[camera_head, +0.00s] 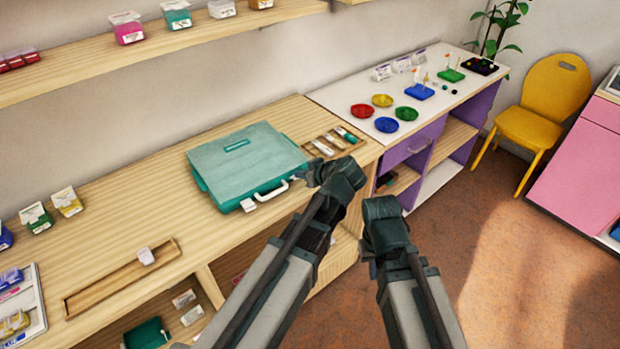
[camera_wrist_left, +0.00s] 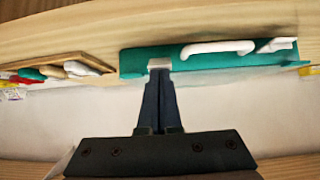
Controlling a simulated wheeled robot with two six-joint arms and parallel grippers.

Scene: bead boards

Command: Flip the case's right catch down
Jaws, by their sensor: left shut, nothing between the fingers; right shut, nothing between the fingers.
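The closed teal case (camera_head: 235,160) lies on the wooden bench, its white handle (camera_head: 272,191) on the front side. Its white left catch (camera_head: 248,205) shows left of the handle; in the left wrist view that catch (camera_wrist_left: 277,44) is at the right. The right catch (camera_wrist_left: 160,63), a small pale block, is at the fingertips of my left gripper (camera_wrist_left: 160,75); contact and its flip position are unclear. In the head view my left gripper (camera_head: 315,174) is at the case's front right corner, shut and empty. My right gripper (camera_head: 380,207) is shut and empty, off the bench's front.
A wooden tray of small tools (camera_head: 335,140) lies right of the case. A long wooden tray (camera_head: 110,285) lies at the front left. The white table (camera_head: 345,95) with coloured bowls stands at the back right. Bare bench top lies left of the case.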

